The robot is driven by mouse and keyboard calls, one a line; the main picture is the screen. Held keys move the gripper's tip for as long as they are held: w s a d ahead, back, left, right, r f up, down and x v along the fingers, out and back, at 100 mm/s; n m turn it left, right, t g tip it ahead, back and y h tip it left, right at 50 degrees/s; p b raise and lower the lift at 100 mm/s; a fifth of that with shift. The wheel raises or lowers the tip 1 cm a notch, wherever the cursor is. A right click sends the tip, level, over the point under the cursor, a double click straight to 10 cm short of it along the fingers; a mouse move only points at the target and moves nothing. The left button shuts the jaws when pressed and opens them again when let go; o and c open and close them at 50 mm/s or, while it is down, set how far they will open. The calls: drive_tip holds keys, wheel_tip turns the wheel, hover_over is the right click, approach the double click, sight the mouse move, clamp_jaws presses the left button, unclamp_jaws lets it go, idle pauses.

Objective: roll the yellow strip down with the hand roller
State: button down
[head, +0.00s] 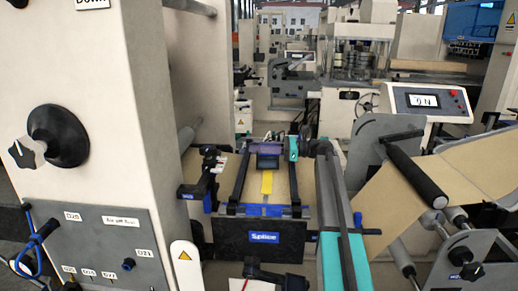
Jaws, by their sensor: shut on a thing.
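The yellow strip (267,183) lies lengthwise on the brown web of the splice table, between two dark rails. A small dark block (268,162) sits at the strip's far end and hides what lies under it. I cannot tell whether this block is the hand roller. The splice table (232,236) has a black front with a blue "Splice" label. I cannot make out my gripper, nor anything held in it. A dark part (256,271) shows at the bottom edge, cut off by the frame; I cannot tell what it is.
A tall cream cabinet (110,120) with a black knob (58,136) stands close on the left. A teal-and-dark rail (338,220) runs along the table's right. Beyond it are a black roller (415,172) and more brown web (395,205). A display (425,101) stands behind.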

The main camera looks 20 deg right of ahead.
drive_tip(key=shift+f+b, duration=0.3)
drive_tip(key=shift+b, duration=0.15)
idle(0.6)
drive_tip(key=shift+s+a, duration=0.1)
drive_tip(key=shift+s, duration=0.1)
drive_tip(key=shift+s+a+f+b, duration=0.1)
drive_tip(key=shift+s+a+b, duration=0.1)
drive_tip(key=shift+s+b, duration=0.4)
drive_tip(key=shift+s+a, duration=0.1)
drive_tip(key=shift+s, duration=0.05)
drive_tip(key=shift+s+a+b, duration=0.2)
drive_tip(key=shift+s+b, duration=0.35)
idle(0.6)
drive_tip(key=shift+s+a+b, duration=0.3)
drive_tip(key=shift+s+b, duration=0.25)
drive_tip(key=shift+s, duration=0.15)
drive_tip(key=shift+r, duration=0.2)
drive_tip(key=shift+s, duration=0.1)
